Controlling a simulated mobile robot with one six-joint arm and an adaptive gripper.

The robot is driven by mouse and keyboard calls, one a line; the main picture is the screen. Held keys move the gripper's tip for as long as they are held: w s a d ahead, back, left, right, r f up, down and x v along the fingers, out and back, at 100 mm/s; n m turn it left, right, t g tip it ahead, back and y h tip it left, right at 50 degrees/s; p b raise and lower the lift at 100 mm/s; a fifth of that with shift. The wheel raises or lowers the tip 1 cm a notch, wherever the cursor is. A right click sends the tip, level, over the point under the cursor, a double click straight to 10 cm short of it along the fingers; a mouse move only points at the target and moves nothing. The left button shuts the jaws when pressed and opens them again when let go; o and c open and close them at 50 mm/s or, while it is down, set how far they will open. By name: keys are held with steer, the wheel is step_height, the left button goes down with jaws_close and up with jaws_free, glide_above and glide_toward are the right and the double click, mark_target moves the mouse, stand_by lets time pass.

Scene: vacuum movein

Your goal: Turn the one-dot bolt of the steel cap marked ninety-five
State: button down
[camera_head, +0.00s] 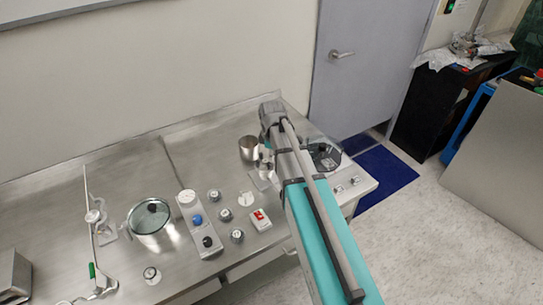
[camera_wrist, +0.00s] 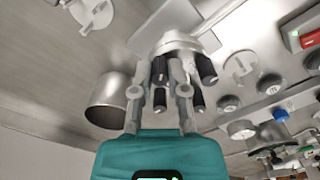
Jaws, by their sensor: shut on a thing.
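In the wrist view a round steel cap (camera_wrist: 176,42) stands just beyond my fingertips, with several black-gripped bolts around it. My gripper (camera_wrist: 160,72) is shut on one black bolt grip (camera_wrist: 158,68), which sits between the fingertips. Another black bolt grip (camera_wrist: 207,69) is to the right, clear of the fingers. The dots on the bolts and the number on the cap are too small to read. In the head view my arm hides most of the gripper and the cap.
A steel cup (camera_head: 249,148) stands left of my arm; it also shows in the wrist view (camera_wrist: 108,103). A dark glass-covered unit (camera_head: 323,155) is right of my arm.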

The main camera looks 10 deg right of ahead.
steer(key=c, duration=0.6)
jaws_free()
steer(key=shift+c, duration=0.2)
steer(key=shift+n, duration=0.3)
